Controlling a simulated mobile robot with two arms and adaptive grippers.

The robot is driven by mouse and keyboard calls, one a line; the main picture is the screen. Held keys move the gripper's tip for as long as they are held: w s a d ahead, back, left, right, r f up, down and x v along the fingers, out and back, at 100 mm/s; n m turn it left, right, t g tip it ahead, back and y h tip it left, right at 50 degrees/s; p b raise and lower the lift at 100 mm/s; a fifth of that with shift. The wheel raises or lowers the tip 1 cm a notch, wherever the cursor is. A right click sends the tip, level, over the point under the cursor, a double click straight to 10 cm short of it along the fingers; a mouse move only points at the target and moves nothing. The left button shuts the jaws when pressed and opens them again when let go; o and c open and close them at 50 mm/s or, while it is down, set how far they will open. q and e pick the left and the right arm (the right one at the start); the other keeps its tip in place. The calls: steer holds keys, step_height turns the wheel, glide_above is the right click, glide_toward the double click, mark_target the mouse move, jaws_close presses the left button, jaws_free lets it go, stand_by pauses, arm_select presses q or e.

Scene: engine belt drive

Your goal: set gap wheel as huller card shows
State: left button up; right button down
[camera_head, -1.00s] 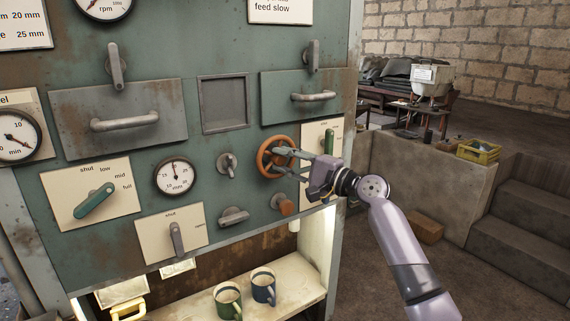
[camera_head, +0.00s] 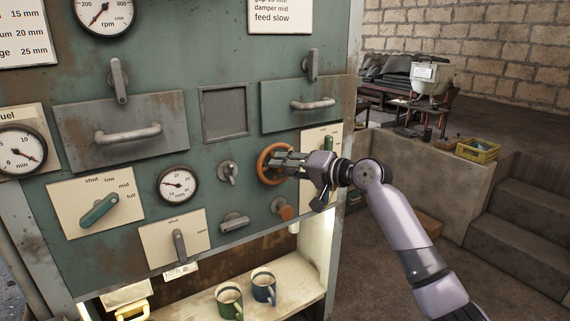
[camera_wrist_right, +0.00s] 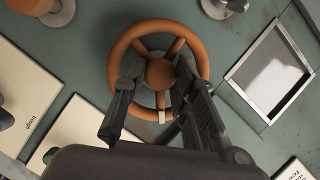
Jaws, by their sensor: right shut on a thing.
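The orange gap wheel (camera_head: 272,164) is on the green panel, right of centre. My right gripper (camera_head: 286,160) comes in from the right and is shut on the wheel. In the wrist view its two fingers (camera_wrist_right: 160,100) straddle the wheel's hub, and the orange rim (camera_wrist_right: 124,48) with spokes shows around them. A round mm gauge (camera_head: 178,185) sits left of the wheel; its needle points left and slightly up. My left gripper is not in view.
An orange-brown knob (camera_head: 282,208) sits just below the wheel and a grey knob (camera_head: 228,173) to its left. A green lever (camera_head: 328,150) is close on the right. Two mugs (camera_head: 263,287) stand on the shelf below. Steps (camera_head: 520,220) lie at right.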

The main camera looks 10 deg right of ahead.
steer(key=shift+f, duration=0.2)
stand_by(0.3)
steer(key=c, duration=1.7)
jaws_free()
steer(key=shift+o, duration=0.6)
steer(key=shift+r, duration=0.1)
steer(key=v, duration=1.2)
